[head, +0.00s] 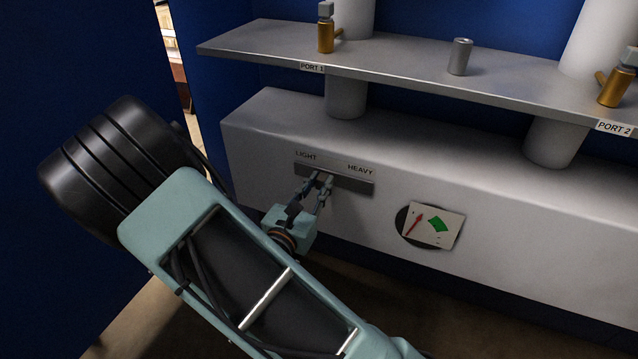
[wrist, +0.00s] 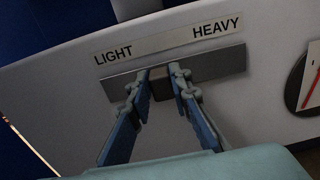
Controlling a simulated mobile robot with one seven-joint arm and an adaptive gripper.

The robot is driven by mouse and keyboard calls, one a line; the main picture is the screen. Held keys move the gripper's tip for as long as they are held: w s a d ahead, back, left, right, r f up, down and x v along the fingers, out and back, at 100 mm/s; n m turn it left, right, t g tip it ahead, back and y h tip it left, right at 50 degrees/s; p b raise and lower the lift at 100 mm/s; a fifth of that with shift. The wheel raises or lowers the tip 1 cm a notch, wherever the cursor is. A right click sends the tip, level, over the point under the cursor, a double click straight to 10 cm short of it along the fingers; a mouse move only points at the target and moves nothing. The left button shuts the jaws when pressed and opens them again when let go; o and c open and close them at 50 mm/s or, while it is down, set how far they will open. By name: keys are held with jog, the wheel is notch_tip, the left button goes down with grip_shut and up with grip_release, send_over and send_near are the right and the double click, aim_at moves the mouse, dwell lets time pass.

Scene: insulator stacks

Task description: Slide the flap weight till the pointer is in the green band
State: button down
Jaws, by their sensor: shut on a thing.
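My gripper (head: 322,182) is at the grey slide rail (head: 352,181) under the LIGHT and HEAVY label. Its fingers (wrist: 161,76) are shut on a small dark brown block, the flap weight (wrist: 161,85), which sits near the middle of the rail in the wrist view. In the head view the fingers hide most of the weight. The gauge (head: 446,227) is to the right of the rail. Its red pointer (head: 413,225) lies left of the green band (head: 437,225), apart from it. The wrist view shows only the gauge's left edge.
A shelf (head: 405,68) marked PORT 1 and PORT 2 runs above the white duct. Brass valves (head: 325,36) stand at both ends and a grey can (head: 460,57) between them. A blue wall (head: 70,60) is at the left. The duct face around the rail is clear.

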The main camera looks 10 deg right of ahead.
jog(key=c, duration=1.8)
grip_release()
jog(key=shift+o, duration=0.2)
jog(key=v, duration=1.2)
